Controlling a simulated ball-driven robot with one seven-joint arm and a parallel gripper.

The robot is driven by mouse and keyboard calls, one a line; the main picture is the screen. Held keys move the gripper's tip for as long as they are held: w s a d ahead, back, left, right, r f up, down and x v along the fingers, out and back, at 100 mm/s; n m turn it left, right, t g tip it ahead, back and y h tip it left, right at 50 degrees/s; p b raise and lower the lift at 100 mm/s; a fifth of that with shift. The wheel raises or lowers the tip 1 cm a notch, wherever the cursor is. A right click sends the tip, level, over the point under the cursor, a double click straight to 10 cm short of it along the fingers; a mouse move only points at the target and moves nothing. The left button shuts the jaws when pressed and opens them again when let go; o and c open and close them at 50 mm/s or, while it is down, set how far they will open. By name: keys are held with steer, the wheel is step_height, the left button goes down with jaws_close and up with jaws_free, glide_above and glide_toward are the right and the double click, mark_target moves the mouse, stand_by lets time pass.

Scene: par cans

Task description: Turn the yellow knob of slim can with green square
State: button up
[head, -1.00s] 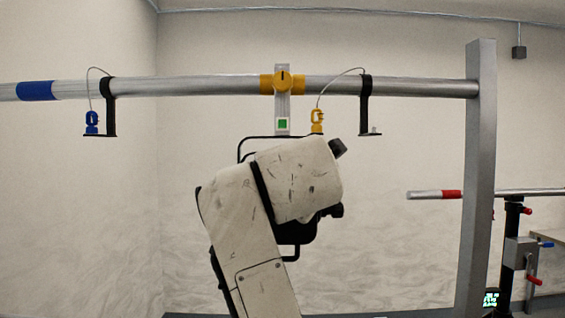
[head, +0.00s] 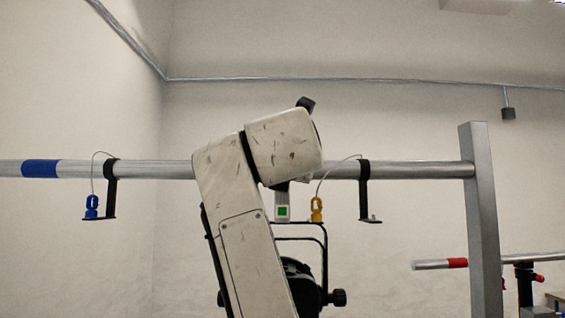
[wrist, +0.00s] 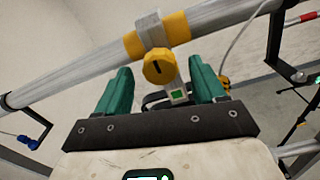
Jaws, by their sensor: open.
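In the wrist view the yellow knob (wrist: 159,67), a round knob with a dark slot, sits on the clamp below the metal bar. Beneath it is the green square (wrist: 178,94) on a pale tag. My gripper (wrist: 158,82) is open, its two green fingers apart, with the knob showing between and beyond them; they do not appear to touch it. In the head view my arm hides the knob; the green square (head: 282,211) shows on its grey bracket (head: 281,193) under the arm. The slim can (head: 300,282) is partly hidden behind my arm.
The metal bar (head: 130,169) runs across to a grey post (head: 483,215). A blue clip (head: 91,207) and a yellow clip (head: 316,209) hang on cables near black brackets. A lower bar (head: 432,265) with a red band is at the right.

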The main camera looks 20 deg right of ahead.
steer(key=shift+p+x, duration=0.45)
steer(key=shift+x, duration=1.15)
steer(key=c, duration=1)
steer(key=shift+c, duration=0.2)
steer(key=shift+m, duration=0.3)
